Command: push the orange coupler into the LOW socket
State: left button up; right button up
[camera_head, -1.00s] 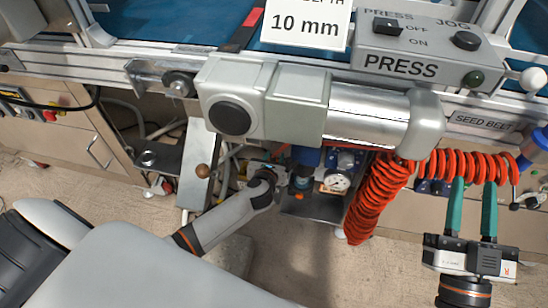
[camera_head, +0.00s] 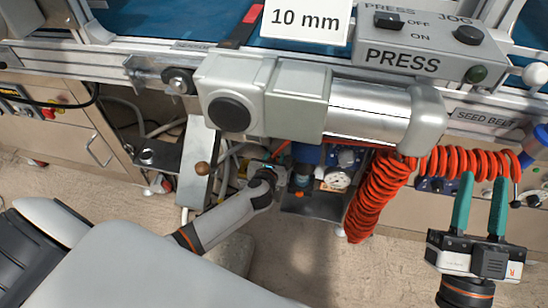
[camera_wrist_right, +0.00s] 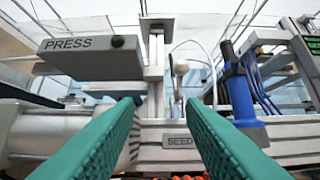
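The orange coiled hose (camera_head: 375,200) hangs under the grey motor and runs right along the machine front. I cannot make out its orange coupler or the LOW socket. A round gauge (camera_head: 338,178) sits under the motor, beside blue fittings. My right gripper (camera_head: 484,182) has two teal fingers, apart and empty, just in front of the hose's right end. In the right wrist view (camera_wrist_right: 160,110) the fingers are also apart with nothing between them. My left gripper (camera_head: 272,172) reaches under the motor next to the blue fittings; its fingers are too hidden to read.
The grey motor with its silver cylinder (camera_head: 368,112) overhangs the fittings. The PRESS switch box (camera_head: 425,50) stands above right. A SEED BELT label (camera_head: 484,117) is on the rail. A blue handle (camera_wrist_right: 238,90) stands right in the wrist view. The floor below is clear.

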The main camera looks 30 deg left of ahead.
jog(key=shift+r, duration=0.1)
pick_arm(q)
jog(key=shift+f, duration=0.1)
pick_arm(e)
jog(key=shift+w+f, duration=0.1)
jog(key=shift+f, duration=0.1)
dwell(0.4)
jog(key=shift+f+g, duration=0.25)
jog(key=shift+g, duration=0.05)
pick_arm(q)
jog(key=shift+f, duration=0.1)
pick_arm(e)
jog(key=shift+r, duration=0.1)
pick_arm(q)
jog(key=shift+f, duration=0.1)
pick_arm(e)
jog(key=shift+r, duration=0.25)
pick_arm(q)
jog(key=shift+f, duration=0.2)
pick_arm(e)
jog(key=shift+s+r+t, duration=0.35)
jog(key=shift+r+t, duration=0.05)
jog(key=shift+t, duration=0.3)
pick_arm(q)
jog(key=o, duration=1.1)
